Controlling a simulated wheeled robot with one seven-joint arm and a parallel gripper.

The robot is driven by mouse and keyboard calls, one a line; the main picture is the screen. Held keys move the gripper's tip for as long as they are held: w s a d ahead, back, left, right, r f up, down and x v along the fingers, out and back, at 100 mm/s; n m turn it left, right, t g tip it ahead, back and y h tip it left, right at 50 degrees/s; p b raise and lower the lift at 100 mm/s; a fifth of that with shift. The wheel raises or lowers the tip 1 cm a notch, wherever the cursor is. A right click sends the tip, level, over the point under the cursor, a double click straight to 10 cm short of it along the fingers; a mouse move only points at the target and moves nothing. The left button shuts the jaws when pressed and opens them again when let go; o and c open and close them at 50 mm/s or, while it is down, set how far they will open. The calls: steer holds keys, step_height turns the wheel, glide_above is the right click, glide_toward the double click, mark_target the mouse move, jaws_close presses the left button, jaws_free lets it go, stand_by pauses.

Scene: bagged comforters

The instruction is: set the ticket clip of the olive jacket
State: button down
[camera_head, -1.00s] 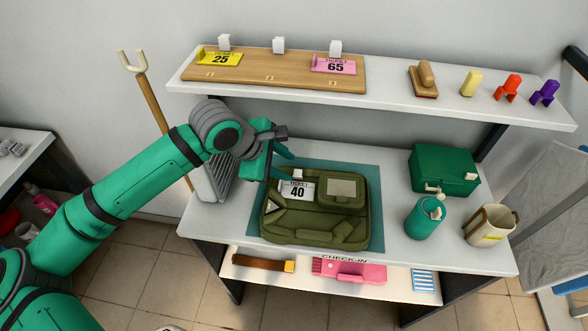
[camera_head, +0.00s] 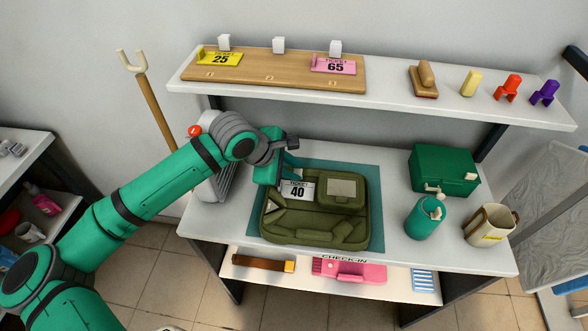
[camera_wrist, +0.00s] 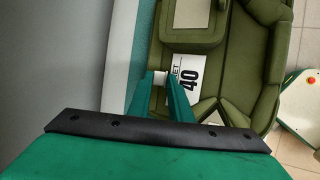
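The olive jacket (camera_head: 310,232) lies folded on a teal mat on the table and fills much of the wrist view (camera_wrist: 232,70). A white ticket marked 40 (camera_head: 297,191) lies on its upper left part; it also shows in the wrist view (camera_wrist: 188,72). A small white clip (camera_wrist: 160,77) is at the ticket's edge in the wrist view and is mostly hidden by my gripper in the head view. My gripper (camera_head: 290,172) is at the clip. Its two fingers stand on either side of the clip and appear to touch it, with little gap.
The shelf above holds a wooden board (camera_head: 285,79) with a yellow ticket 25 (camera_head: 219,59), a pink ticket 65 (camera_head: 334,66) and white clips. A green box (camera_head: 444,170), teal bottle (camera_head: 424,218) and beige mug (camera_head: 490,226) stand right of the jacket. A grey ribbed object is beside my arm.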

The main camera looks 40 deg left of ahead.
steer(key=shift+w+a+r+n+g+h, duration=0.1)
steer(key=shift+w+a+n+g+h, duration=0.1)
steer(key=shift+w+g+h, duration=0.25)
steer(key=shift+w+a+n+g+h, duration=0.1)
steer(key=shift+a+g+h, duration=0.15)
steer(key=shift+g, duration=0.3)
steer(key=c, duration=1.7)
jaws_free()
steer(key=shift+o, duration=0.2)
steer(key=shift+d, duration=0.1)
steer(key=shift+r, duration=0.2)
steer(key=shift+s+a+r, duration=0.35)
steer(key=shift+s+r, duration=0.2)
steer(key=shift+r, duration=0.05)
steer(key=shift+s+a+r, duration=0.35)
steer(key=shift+s+r, duration=0.2)
steer(key=s+a, duration=0.5)
steer(key=s, duration=0.4)
steer(key=shift+s, duration=0.4)
